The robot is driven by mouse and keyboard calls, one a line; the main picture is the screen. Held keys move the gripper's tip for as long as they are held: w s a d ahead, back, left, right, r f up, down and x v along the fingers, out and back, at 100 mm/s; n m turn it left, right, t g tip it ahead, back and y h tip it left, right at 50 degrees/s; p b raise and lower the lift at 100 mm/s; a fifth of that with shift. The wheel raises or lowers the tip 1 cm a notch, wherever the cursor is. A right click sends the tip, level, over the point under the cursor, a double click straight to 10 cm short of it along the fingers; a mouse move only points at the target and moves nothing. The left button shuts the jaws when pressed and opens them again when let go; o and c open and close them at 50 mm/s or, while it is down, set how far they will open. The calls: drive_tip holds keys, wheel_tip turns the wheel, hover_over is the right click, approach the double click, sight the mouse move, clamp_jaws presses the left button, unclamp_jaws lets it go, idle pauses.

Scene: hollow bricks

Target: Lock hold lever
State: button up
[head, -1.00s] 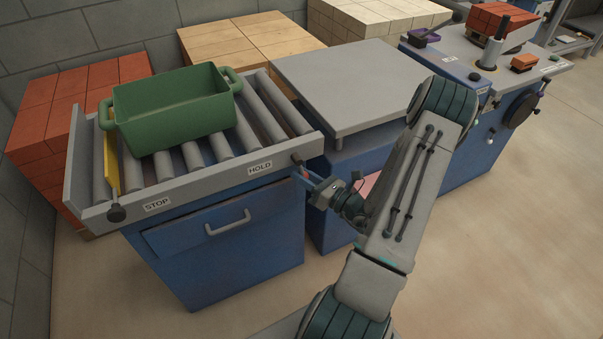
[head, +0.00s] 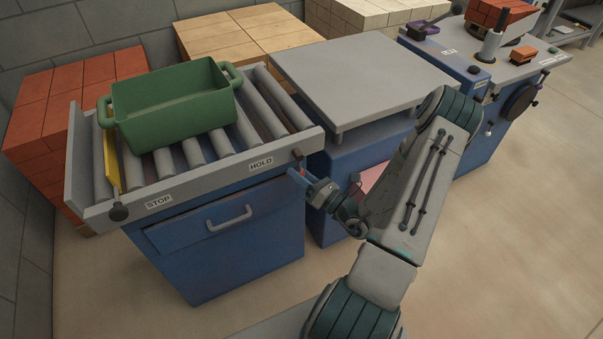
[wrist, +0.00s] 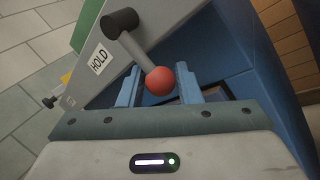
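The hold lever (wrist: 134,48) hangs from a black pivot beside the HOLD label (wrist: 100,59) and ends in a red ball knob (wrist: 160,81). In the head view its pivot (head: 297,153) is at the right end of the conveyor's front rail, and the knob is mostly hidden by my fingers. My gripper (wrist: 160,88) is open, with one blue finger on each side of the red knob. Gaps show between knob and fingers; I cannot tell how deep the knob sits. In the head view my gripper (head: 299,175) is just below the pivot.
A green bin (head: 175,105) stands on the roller conveyor (head: 270,103), beside a yellow stop plate (head: 112,162). The STOP label (head: 158,201) and a black knob (head: 119,212) are at the rail's left. A grey-topped table (head: 365,75) stands close on the right. Floor in front is clear.

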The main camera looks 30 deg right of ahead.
drive_tip(key=shift+o, duration=1)
drive_tip(key=v, duration=1.3)
drive_tip(key=shift+s+d, duration=0.15)
drive_tip(key=shift+s, duration=0.25)
drive_tip(key=s+a+r+n+g+y+p, duration=0.15)
drive_tip(key=a+r+n+g+p, duration=0.25)
drive_tip(key=a+r+n+g, duration=0.65)
drive_tip(key=s+a+r+n+g+p, duration=0.3)
drive_tip(key=a+r+n+g, duration=0.3)
drive_tip(key=r+n+g, duration=0.5)
wheel_tip(320, 180, up, 14)
drive_tip(key=s+n+t+h+p, duration=0.1)
drive_tip(key=n+t+h+p, duration=0.4)
drive_tip(key=n+h, duration=0.6)
drive_tip(key=n+p, duration=0.1)
drive_tip(key=n, duration=0.4)
drive_tip(key=shift+a+t, duration=0.2)
drive_tip(key=shift+t, duration=0.15)
